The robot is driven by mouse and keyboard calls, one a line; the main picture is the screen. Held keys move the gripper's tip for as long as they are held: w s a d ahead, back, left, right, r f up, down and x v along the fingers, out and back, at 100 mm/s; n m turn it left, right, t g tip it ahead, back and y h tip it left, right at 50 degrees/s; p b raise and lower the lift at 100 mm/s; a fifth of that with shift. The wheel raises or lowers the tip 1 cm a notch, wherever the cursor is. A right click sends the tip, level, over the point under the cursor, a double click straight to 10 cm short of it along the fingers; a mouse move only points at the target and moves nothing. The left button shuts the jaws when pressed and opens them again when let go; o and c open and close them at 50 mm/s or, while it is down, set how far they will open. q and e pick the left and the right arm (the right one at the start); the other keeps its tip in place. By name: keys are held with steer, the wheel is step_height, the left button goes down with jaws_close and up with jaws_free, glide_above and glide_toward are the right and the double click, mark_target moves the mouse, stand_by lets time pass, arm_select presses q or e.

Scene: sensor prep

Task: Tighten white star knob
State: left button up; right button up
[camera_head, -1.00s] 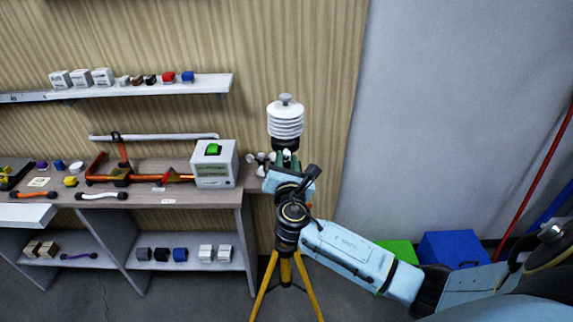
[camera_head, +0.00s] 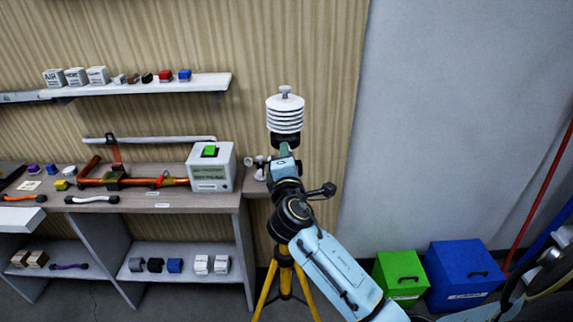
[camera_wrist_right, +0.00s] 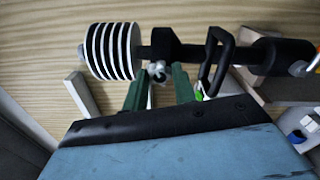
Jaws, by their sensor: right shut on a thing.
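The white star knob (camera_wrist_right: 157,70) shows in the right wrist view, small, beside the black clamp under the white ribbed sensor (camera_wrist_right: 110,50). In the head view the sensor (camera_head: 285,115) stands upright at the top of a tripod with yellow legs (camera_head: 264,290). My right gripper (camera_head: 284,150) is at the post just below the sensor, and my wrist hides much of the mount. In the right wrist view my right gripper's green fingers (camera_wrist_right: 158,82) are on either side of the knob, shut on it. My left gripper is not in view.
A workbench (camera_head: 140,199) at left holds a white box with a green top (camera_head: 211,167), a red-orange tool and small parts. A shelf (camera_head: 150,86) hangs above it. Green (camera_head: 401,277) and blue (camera_head: 463,273) bins stand on the floor at right. Bare wall lies right of the sensor.

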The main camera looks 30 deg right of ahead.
arm_select(q)
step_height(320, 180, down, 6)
steer(key=b, duration=0.5)
arm_select(e)
steer(key=m, duration=1)
steer(key=shift+f+m+h, duration=0.15)
steer(key=shift+m+h, duration=0.15)
steer(key=shift+m, duration=0.1)
arm_select(q)
steer(key=shift+b, duration=0.3)
arm_select(e)
steer(key=o, duration=1)
steer(key=shift+a, duration=0.1)
